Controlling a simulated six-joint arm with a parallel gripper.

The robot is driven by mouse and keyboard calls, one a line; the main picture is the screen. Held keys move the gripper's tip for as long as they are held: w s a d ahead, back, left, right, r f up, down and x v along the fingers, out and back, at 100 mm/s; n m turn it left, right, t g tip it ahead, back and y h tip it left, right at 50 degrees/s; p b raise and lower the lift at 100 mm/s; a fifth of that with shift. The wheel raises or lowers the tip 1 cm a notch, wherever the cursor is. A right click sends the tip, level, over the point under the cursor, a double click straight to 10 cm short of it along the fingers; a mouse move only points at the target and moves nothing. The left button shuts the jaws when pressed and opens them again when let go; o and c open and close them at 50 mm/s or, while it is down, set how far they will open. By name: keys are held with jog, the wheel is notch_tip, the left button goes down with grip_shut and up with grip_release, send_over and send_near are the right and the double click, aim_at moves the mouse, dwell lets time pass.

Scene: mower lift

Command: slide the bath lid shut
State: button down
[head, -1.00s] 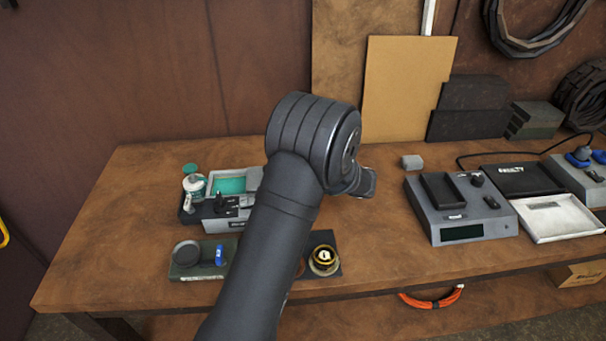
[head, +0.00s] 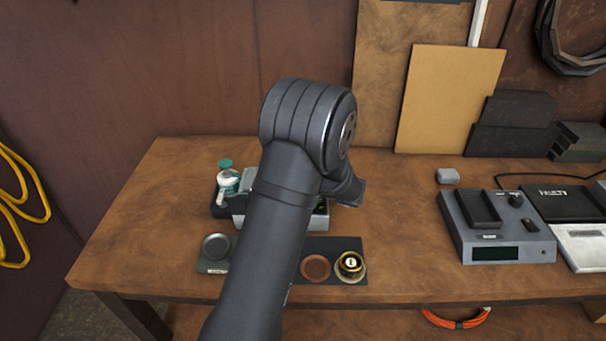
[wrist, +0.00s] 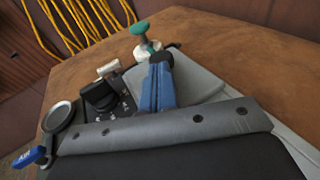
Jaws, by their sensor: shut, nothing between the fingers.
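The bath (head: 310,223) is a light grey box on the bench, mostly hidden behind my arm in the head view. Its lid (wrist: 198,86) is a flat grey plate in the wrist view, just right of my fingers. No teal bath interior shows there. My gripper (wrist: 159,62) has blue fingers pressed together, empty, at the lid's left side beside the black control panel (wrist: 105,98). I cannot tell whether the fingers touch the lid. In the head view the fingers are hidden behind my arm.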

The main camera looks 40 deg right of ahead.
jog(key=shift+w+a, duration=0.65)
jog(key=shift+a, duration=0.05)
jog(key=shift+s, duration=0.1)
jog(key=v, duration=1.4)
jog(key=shift+d, duration=0.25)
jog(key=shift+s+r, duration=0.15)
jog(key=shift+r, duration=0.35)
notch_tip(320, 180, up, 19)
dwell(0.3)
